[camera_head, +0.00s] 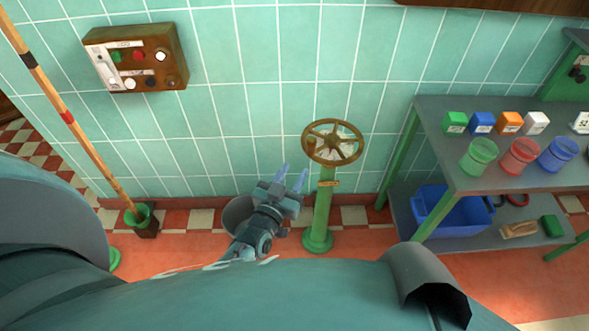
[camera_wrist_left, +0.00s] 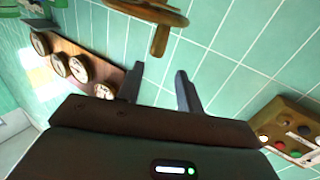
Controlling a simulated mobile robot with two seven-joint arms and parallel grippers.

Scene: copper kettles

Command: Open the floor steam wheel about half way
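The steam wheel (camera_head: 333,123) is a brass-coloured spoked handwheel on top of a green floor post (camera_head: 322,212). A small knob (camera_head: 311,148) shows at its left side. My left gripper (camera_head: 292,173) is left of the post and below the wheel in the head view, apart from both. Its two fingers are spread with nothing between them. In the left wrist view, part of the wheel (camera_wrist_left: 150,12) with a knob (camera_wrist_left: 160,40) shows beyond and above the open fingers (camera_wrist_left: 158,82). The rest of the wheel is cut off there. My right gripper is not in view.
A grey bucket (camera_head: 236,214) stands behind my left gripper. A shelf table (camera_head: 440,150) with coloured boxes and cups is at the right. A control box (camera_head: 136,58) is on the tiled wall. A pole (camera_head: 75,120) leans at the left. A gauge panel (camera_wrist_left: 82,50) shows in the wrist view.

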